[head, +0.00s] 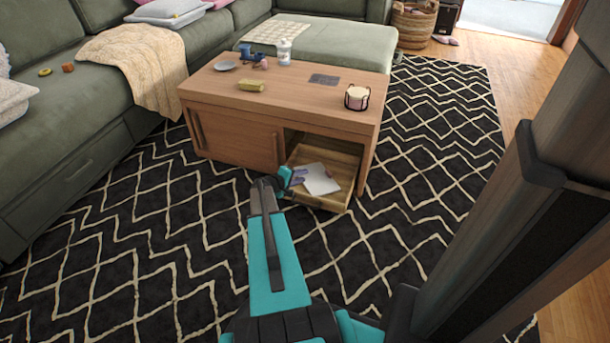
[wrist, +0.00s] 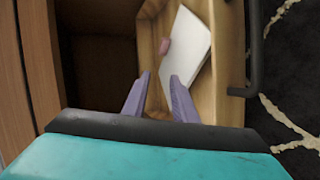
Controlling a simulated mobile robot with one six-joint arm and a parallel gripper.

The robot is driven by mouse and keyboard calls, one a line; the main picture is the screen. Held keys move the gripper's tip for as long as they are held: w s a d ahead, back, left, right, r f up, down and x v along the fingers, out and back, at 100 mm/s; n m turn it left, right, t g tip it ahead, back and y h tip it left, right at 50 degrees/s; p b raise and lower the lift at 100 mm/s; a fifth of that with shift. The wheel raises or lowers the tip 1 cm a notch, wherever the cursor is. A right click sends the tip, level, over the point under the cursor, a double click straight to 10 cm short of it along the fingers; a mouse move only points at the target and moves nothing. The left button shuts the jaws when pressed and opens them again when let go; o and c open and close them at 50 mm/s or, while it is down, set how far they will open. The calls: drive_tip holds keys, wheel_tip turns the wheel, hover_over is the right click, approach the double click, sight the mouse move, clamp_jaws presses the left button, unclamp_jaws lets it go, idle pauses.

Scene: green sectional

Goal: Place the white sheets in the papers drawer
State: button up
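The white sheets (head: 322,180) lie in the open drawer (head: 346,162) of the wooden coffee table. In the wrist view the sheets (wrist: 188,48) lie flat and slanted on the drawer floor, close to the right wall. My gripper (head: 298,176) is over the drawer's left part, beside the sheets. In the wrist view my gripper (wrist: 160,77) has its two purple fingers apart with nothing held between them. The right fingertip overlaps the near end of the sheets in the picture; I cannot tell if it touches.
A small pink object (wrist: 164,46) lies in the drawer beside the sheets. A dark handle bar (wrist: 255,60) is on the drawer's outer face. The tabletop (head: 300,96) holds a bottle (head: 284,52), a yellow block (head: 251,85) and a caged candle (head: 357,97). Patterned rug lies around.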

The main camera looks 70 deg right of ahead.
drive_tip(key=p+v, duration=0.2)
drive_tip(key=v, duration=0.6)
drive_tip(key=shift+a, duration=0.25)
drive_tip(key=shift+w+r, duration=0.1)
drive_tip(key=shift+w, duration=0.05)
